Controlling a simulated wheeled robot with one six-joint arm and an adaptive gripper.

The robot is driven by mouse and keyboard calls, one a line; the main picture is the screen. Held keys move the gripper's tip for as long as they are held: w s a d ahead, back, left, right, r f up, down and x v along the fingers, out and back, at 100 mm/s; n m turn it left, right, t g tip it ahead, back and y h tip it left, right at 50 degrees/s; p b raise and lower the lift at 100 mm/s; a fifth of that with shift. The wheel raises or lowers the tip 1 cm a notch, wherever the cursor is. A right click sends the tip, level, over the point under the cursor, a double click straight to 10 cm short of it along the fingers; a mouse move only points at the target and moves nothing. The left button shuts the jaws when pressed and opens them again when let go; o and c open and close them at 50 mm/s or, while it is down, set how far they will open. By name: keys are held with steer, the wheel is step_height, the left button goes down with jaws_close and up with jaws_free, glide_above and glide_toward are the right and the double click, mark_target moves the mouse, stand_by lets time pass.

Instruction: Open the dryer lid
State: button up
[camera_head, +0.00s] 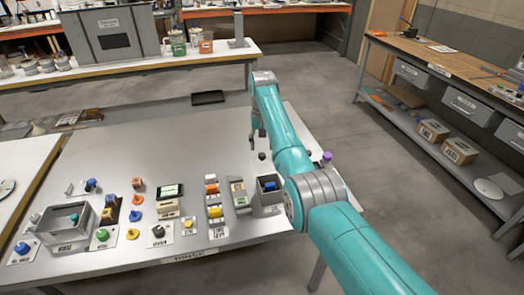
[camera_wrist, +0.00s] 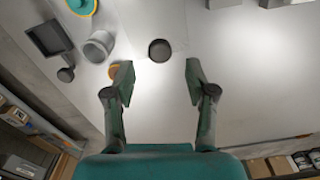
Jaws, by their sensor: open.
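My gripper (camera_wrist: 158,82) is open and empty in the wrist view, its two fingers wide apart over the bare grey tabletop. In the head view my gripper (camera_head: 257,138) hangs at the far right part of the table, partly hidden by my arm. A small round black knob (camera_wrist: 160,50) lies just beyond the gap between the fingertips, apart from both; it also shows in the head view (camera_head: 261,155). I cannot tell for sure which thing is the dryer or its lid. A large grey box with a dark window (camera_head: 113,42) stands on the back table.
A row of boxes and coloured knobs lines the front table edge, including an open grey box (camera_head: 87,238) and a small bin with a blue block (camera_head: 268,186). A purple knob (camera_head: 327,156) is right of my arm. The table's middle is clear. A grey cylinder (camera_wrist: 98,47) is near the left finger.

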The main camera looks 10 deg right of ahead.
mark_target(262, 154)
step_height(262, 154, up, 8)
steer(key=shift+r, duration=0.1)
stand_by(0.4)
